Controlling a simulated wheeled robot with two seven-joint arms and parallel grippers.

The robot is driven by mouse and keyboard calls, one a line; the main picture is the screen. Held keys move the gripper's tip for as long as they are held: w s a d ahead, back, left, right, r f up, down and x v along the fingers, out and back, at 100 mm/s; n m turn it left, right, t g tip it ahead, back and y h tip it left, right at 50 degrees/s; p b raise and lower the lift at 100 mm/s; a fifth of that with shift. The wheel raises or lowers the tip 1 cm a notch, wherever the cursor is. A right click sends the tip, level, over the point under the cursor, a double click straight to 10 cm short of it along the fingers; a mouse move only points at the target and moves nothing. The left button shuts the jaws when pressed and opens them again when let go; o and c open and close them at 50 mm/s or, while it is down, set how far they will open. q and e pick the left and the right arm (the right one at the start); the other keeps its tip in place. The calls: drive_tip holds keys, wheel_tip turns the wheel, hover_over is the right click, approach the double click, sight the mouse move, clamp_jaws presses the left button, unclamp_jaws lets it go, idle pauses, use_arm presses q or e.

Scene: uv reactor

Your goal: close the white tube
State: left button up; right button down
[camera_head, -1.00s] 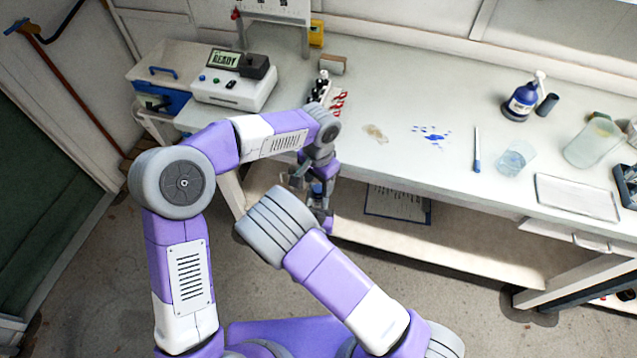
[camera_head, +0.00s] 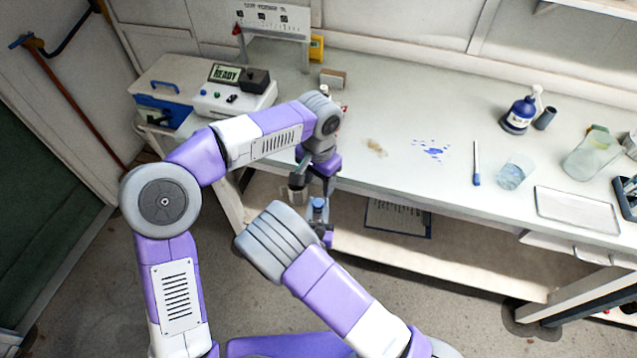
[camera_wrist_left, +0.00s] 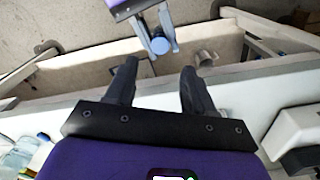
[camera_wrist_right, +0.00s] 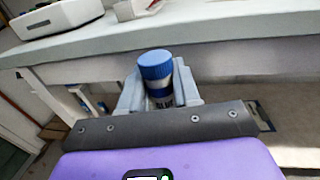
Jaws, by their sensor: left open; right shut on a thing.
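My right gripper (camera_wrist_right: 158,92) is shut on a small upright tube (camera_wrist_right: 160,99) with a ribbed blue cap (camera_wrist_right: 155,64) on top. Fingers hide most of the tube body, and I cannot tell how tight the cap is. In the head view the blue top (camera_head: 319,203) shows just below my left wrist. My left gripper (camera_wrist_left: 158,68) is open, pointing down in front of the bench edge. In the left wrist view the blue top (camera_wrist_left: 160,45) lies beyond and between its fingertips, apart from them. A small pale cylinder (camera_wrist_left: 205,57) shows by its right fingertip; I cannot tell what it is.
The white bench (camera_head: 400,110) runs behind both grippers, with a lower shelf (camera_head: 470,245) beneath. A device reading READY (camera_head: 235,98) stands at the back left. A blue pump bottle (camera_head: 520,113), a beaker (camera_head: 514,172) and a tray (camera_head: 577,207) are at right. The bench middle is mostly clear.

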sight(318, 202)
use_arm(q)
wheel_tip(318, 202, down, 8)
drive_tip(key=shift+f, duration=0.1)
idle(0.6)
clamp_jaws()
drive_tip(key=shift+m, duration=1.7)
drive_tip(key=shift+o, duration=0.2)
unclamp_jaws()
